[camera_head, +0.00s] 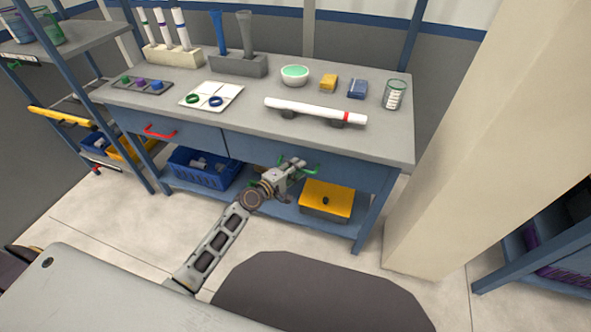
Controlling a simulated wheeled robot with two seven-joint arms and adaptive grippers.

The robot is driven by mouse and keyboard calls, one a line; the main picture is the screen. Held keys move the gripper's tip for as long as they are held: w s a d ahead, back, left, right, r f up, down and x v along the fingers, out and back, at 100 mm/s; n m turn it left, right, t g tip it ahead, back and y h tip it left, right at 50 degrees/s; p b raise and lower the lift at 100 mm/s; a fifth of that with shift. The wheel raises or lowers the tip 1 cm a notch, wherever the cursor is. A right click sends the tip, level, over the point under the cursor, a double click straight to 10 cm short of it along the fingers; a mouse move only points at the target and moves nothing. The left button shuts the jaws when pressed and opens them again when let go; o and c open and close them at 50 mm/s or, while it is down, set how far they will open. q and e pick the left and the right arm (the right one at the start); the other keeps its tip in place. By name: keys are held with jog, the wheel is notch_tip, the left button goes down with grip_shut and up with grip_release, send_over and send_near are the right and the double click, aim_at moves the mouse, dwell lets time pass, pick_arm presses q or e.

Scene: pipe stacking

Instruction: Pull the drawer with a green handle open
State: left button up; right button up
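The drawer with the green handle (252,148) is the right one of two blue drawers under the grey workbench top, and its front looks flush with the bench. Its green handle (311,170) shows partly, with the rest hidden behind my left gripper (295,163). My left gripper is right at the handle, in front of the drawer. Its fingers are small in the view, so I cannot tell whether they are closed on the handle. My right gripper is out of view.
The left drawer has a red handle (160,131). Below are a blue crate (205,174) and a yellow-lidded box (328,198). A white pipe (315,112) lies on the bench top. A beige pillar (470,130) stands at right. Floor in front is clear.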

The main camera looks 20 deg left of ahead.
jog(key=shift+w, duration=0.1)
pick_arm(q)
grip_shut()
jog(key=shift+s, duration=0.1)
dwell(0.4)
